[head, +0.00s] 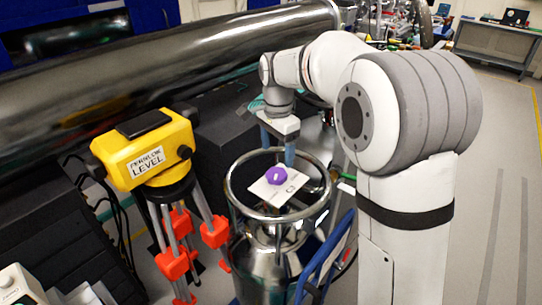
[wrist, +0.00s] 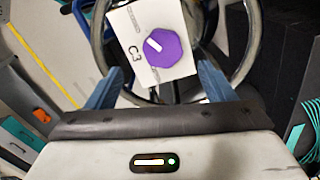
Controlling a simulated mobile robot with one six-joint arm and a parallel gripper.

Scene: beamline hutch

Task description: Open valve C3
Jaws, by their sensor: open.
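The valve C3 knob (head: 276,175) is purple and many-sided with a white pointer mark. It sits on a white plate (head: 266,191) marked C3, inside the round metal ring on top of a steel vessel (head: 272,262). In the wrist view the knob (wrist: 167,47) is ahead of my fingers, with the C3 plate (wrist: 130,22) around it. My gripper (head: 277,150) is above the far side of the ring, fingers pointing down. In the wrist view my gripper (wrist: 157,85) is open, with its blue fingers apart and nothing between them. The knob is not touched.
A yellow level instrument (head: 146,150) on a tripod with orange clamps stands left of the vessel. A large shiny pipe (head: 170,60) runs behind. The metal ring (head: 230,180) surrounds the knob. A blue frame (head: 325,258) is at the vessel's right. Open floor lies at far right.

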